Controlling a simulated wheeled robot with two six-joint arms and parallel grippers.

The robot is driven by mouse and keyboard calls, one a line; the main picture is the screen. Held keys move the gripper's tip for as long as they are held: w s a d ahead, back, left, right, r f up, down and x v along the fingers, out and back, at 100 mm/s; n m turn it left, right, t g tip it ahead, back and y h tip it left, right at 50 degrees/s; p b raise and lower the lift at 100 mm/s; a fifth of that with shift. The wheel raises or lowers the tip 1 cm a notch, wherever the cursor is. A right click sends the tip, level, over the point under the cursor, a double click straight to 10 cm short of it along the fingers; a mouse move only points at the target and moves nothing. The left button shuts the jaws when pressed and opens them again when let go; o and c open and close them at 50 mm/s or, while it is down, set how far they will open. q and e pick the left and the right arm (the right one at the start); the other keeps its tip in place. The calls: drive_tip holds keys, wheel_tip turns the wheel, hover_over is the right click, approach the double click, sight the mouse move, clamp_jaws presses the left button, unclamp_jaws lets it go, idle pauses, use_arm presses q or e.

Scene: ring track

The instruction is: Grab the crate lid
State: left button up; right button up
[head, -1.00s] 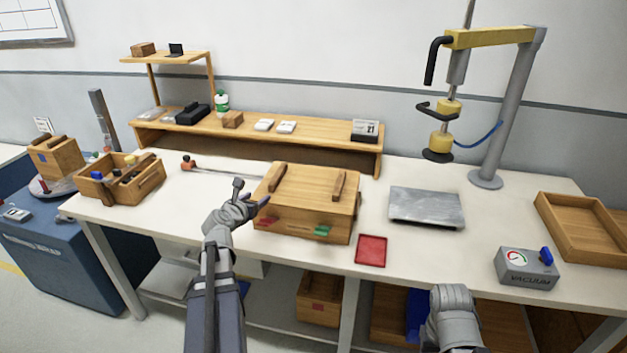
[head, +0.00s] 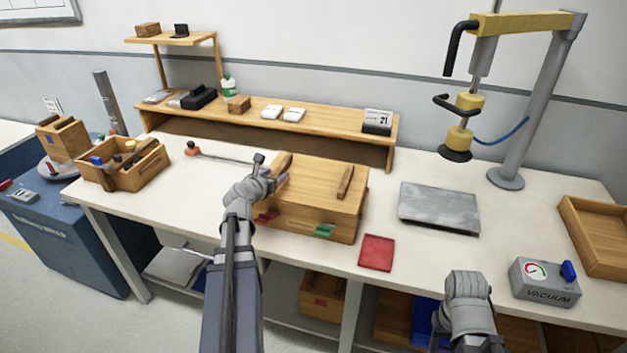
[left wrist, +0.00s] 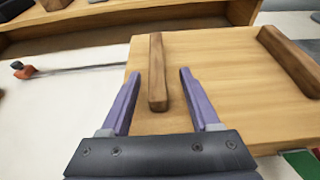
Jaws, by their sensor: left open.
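The wooden crate stands on the white table in the head view, with its flat lid (head: 318,178) on top. The lid has two dark wooden handle bars, a left one (left wrist: 157,75) and a right one (left wrist: 291,62). My left gripper (head: 273,178) is over the lid's left edge, by the left handle. In the left wrist view my left gripper (left wrist: 160,82) is open, and its two purple fingers reach on either side of the left handle's near end. I cannot tell whether they touch it. My right gripper (head: 468,290) is at the table's front edge, its fingers not clearly visible.
A vacuum box (head: 545,281) stands at the right. A wooden tool tote (head: 125,165) is at the left. A wooden shelf (head: 300,120) runs behind the crate.

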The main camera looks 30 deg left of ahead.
sight(280, 168)
use_arm(q)
drive_tip(key=shift+x, duration=0.95)
drive_tip(key=x, duration=0.3)
drive_tip(key=b+x, duration=0.1)
drive_tip(key=shift+w+a+r, duration=0.2)
drive_tip(key=shift+a+r, duration=0.1)
drive_tip(key=shift+c, duration=0.3)
clamp_jaws()
